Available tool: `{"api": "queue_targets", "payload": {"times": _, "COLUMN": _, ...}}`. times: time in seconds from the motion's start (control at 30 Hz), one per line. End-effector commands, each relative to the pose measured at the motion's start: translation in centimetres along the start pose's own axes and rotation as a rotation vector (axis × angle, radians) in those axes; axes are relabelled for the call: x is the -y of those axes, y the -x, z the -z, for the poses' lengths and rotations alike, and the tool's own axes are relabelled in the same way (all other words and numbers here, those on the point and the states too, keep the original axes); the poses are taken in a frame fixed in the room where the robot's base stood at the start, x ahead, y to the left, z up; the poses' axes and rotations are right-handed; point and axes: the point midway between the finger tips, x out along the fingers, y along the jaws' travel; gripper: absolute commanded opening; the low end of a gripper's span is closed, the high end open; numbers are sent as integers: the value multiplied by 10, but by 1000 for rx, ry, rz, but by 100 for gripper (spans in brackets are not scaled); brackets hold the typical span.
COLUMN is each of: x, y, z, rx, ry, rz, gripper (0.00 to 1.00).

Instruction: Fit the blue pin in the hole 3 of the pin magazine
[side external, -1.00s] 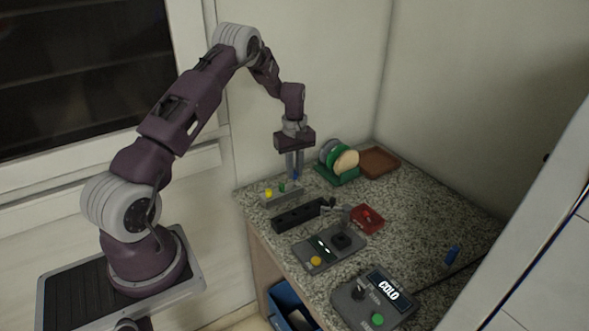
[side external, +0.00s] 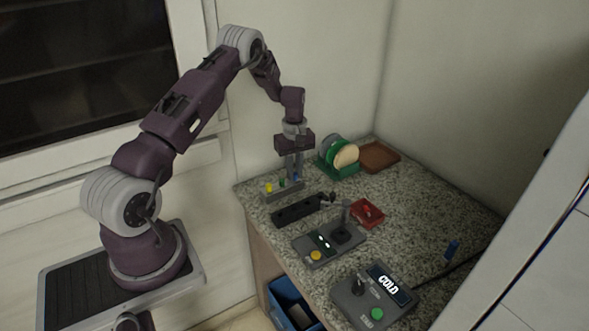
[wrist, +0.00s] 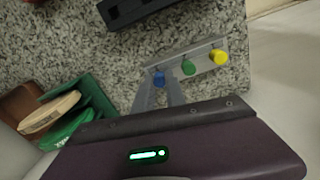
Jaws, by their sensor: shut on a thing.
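The pin magazine (side external: 284,194) is a light grey block near the counter's back left edge. A yellow pin (side external: 269,188) and a green pin (side external: 282,183) stand in it. My gripper (side external: 296,176) points down over its right end in the side view, shut on the blue pin (side external: 297,180). In the wrist view the blue pin (wrist: 159,77) sits between my fingertips, in line with the green pin (wrist: 188,67) and yellow pin (wrist: 219,57), at the magazine's left end (wrist: 205,50). My fingers partly hide that end, and I cannot tell how deep the blue pin sits.
A green rack with discs (side external: 340,160) stands close right of my gripper, beside a brown tray (side external: 378,157). A black bar (side external: 302,210), a red box (side external: 368,213), a grey joystick box (side external: 330,244) and a display box (side external: 372,297) lie nearer. The right counter is mostly clear.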

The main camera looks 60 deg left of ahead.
Motion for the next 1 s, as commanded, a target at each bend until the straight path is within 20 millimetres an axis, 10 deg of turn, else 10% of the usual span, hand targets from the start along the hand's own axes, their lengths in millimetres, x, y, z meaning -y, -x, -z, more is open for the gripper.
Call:
{"api": "queue_targets", "payload": {"times": 0.17, "x": 0, "y": -4, "z": 0, "rx": 0, "ry": 0, "rz": 0, "gripper": 0}}
{"api": "queue_targets", "payload": {"times": 0.33, "x": 0, "y": -5, "z": 0, "rx": 0, "ry": 0, "rz": -1, "gripper": 41}}
{"api": "queue_targets", "payload": {"times": 0.67, "x": 0, "y": 1, "z": 0, "rx": -1, "ry": 0, "rz": -1, "gripper": 41}}
{"api": "queue_targets", "payload": {"times": 1.0, "x": -1, "y": 62, "z": 0, "rx": -2, "ry": 0, "rz": -2, "gripper": 41}}
